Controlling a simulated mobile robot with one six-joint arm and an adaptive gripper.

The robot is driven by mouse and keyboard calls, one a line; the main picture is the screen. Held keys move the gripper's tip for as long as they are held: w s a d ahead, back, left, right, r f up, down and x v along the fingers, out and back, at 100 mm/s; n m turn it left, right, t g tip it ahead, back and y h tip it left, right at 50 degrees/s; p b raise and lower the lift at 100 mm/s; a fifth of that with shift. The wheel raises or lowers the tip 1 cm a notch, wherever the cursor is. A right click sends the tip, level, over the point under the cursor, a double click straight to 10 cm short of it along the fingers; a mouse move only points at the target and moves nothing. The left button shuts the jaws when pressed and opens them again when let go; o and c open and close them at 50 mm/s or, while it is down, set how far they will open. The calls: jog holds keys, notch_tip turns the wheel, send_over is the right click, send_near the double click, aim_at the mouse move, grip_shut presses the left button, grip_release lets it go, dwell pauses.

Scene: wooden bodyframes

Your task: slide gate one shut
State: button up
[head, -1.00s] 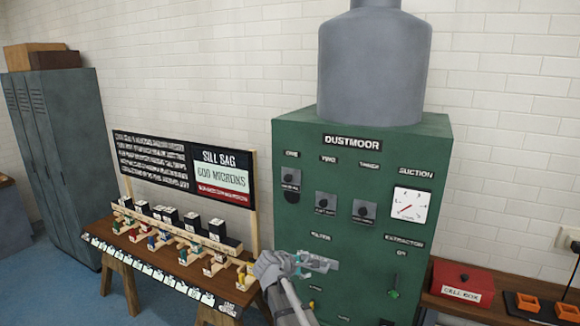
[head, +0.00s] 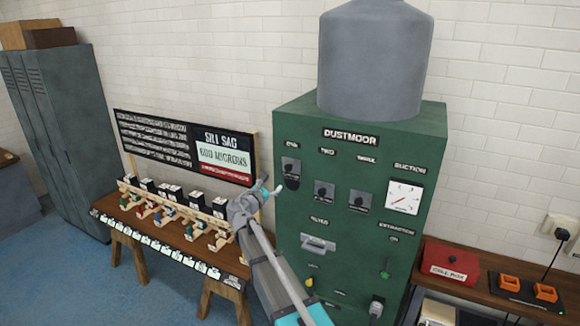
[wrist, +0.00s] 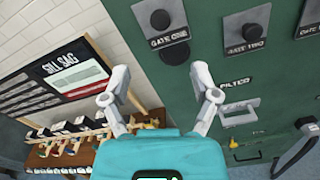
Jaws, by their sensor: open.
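Gate one (head: 291,166) is a grey plate with a black knob, on the upper left of the green Dustmoor cabinet's front. It sits higher than the plates of gate two (head: 325,194) and gate three (head: 360,202), and a dark opening shows below it. In the wrist view gate one (wrist: 171,36) is at the top, its knob (wrist: 160,20) just beyond my fingertips. My gripper (head: 270,188) is open and empty, in front of the cabinet's left edge, lower left of gate one. The wrist view shows both fingers (wrist: 161,74) spread, apart from the plate.
A filter handle (head: 318,243) sticks out lower on the cabinet (head: 290,225). A suction gauge (head: 403,197) and a green extractor control (head: 386,268) are to the right. A trestle bench (head: 165,235) with wooden models and a sign board (head: 185,147) stands left.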

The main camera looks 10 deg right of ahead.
aim_at(288, 169)
jog(key=x, duration=1.4)
jog(key=shift+f, duration=0.1)
jog(key=shift+s, duration=0.1)
grip_shut()
dwell(0.4)
